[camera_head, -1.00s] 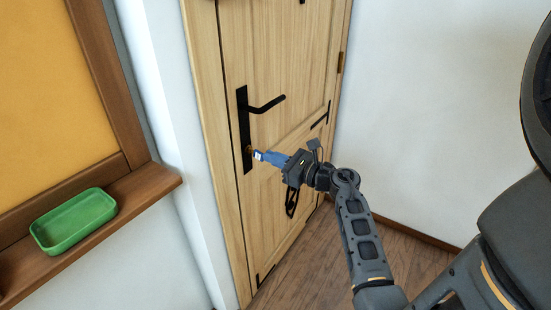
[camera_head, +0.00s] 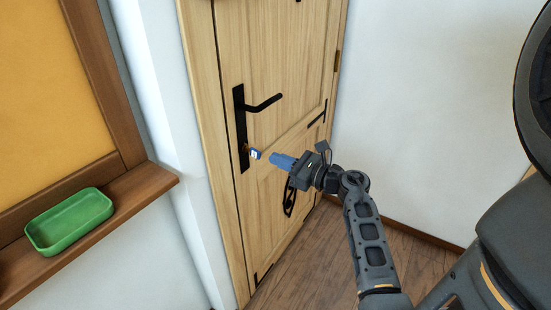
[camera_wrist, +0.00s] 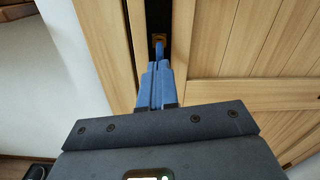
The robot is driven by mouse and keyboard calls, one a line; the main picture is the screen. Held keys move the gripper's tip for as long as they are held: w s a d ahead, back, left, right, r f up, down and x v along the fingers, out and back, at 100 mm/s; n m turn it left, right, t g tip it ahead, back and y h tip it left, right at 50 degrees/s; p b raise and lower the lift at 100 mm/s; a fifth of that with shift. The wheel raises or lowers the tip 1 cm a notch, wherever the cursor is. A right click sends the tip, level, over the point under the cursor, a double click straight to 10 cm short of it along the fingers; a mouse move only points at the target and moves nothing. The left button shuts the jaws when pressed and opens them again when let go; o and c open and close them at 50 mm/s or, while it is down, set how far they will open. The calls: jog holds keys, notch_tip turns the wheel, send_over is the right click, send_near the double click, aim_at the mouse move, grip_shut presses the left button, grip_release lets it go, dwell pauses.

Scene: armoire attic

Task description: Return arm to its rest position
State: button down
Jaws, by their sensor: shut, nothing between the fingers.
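My gripper (camera_head: 274,157), with blue fingers, is shut and empty in front of the wooden door (camera_head: 285,75). A small blue and white piece, which looks like a key head or tag (camera_head: 255,154), sits at the lock low on the black handle plate (camera_head: 240,120). A small gap shows between it and my fingertips. In the wrist view my blue fingers (camera_wrist: 158,68) lie together and point at the lock (camera_wrist: 159,38). A blue piece shows there just past the fingertips, partly hidden by them.
The black door handle (camera_head: 264,104) sticks out above my gripper. A wooden ledge (camera_head: 140,190) at the left holds a green tray (camera_head: 106,209). A white wall (camera_head: 420,100) stands to the right. The wooden floor (camera_head: 320,265) below looks clear.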

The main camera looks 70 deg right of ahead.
jog(key=b+v, duration=0.1)
jog(key=v, duration=0.6)
jog(key=w+a+r+m+t+y, duration=0.1)
jog(key=a+r+m+t, duration=0.1)
jog(key=a+m, duration=0.65)
jog(key=w+a+r+m+t, duration=0.15)
jog(key=a+m, duration=0.25)
jog(key=a, duration=1)
jog(key=s+a+m+g+y, duration=0.3)
jog(key=s+a+m+g, duration=0.3)
jog(key=s+a+m, duration=0.8)
jog(key=s+m, duration=0.1)
jog(key=m, duration=0.7)
jog(key=shift+s+a+m, duration=0.3)
jog(key=shift+a+m, duration=0.05)
jog(key=shift+a, duration=0.05)
jog(key=shift+d, duration=0.2)
